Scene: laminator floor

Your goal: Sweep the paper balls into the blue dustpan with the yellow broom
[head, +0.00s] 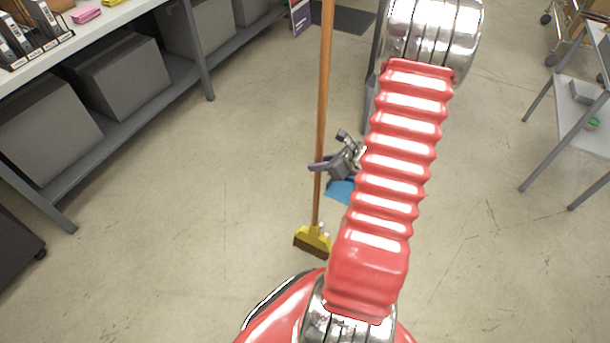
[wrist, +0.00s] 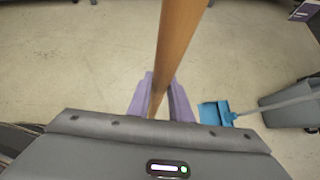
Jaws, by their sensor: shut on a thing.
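The yellow broom (head: 313,239) stands near upright on the floor, its bristles down and its long wooden handle (head: 323,80) rising out of the picture. My gripper (head: 318,166) is shut on the handle, well above the broom head. In the wrist view, the purple fingers (wrist: 160,97) close on both sides of the handle (wrist: 178,45). The blue dustpan (head: 340,191) lies on the floor behind the broom, partly hidden by my arm; it also shows in the wrist view (wrist: 212,113), right of the fingers. Small white bits beside the broom head may be paper balls (head: 324,228).
A grey bin (wrist: 290,106) stands right of the dustpan. A shelf bench with grey boxes (head: 115,75) runs along the left. A grey metal table (head: 580,108) stands at the right. The floor left of the broom is clear.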

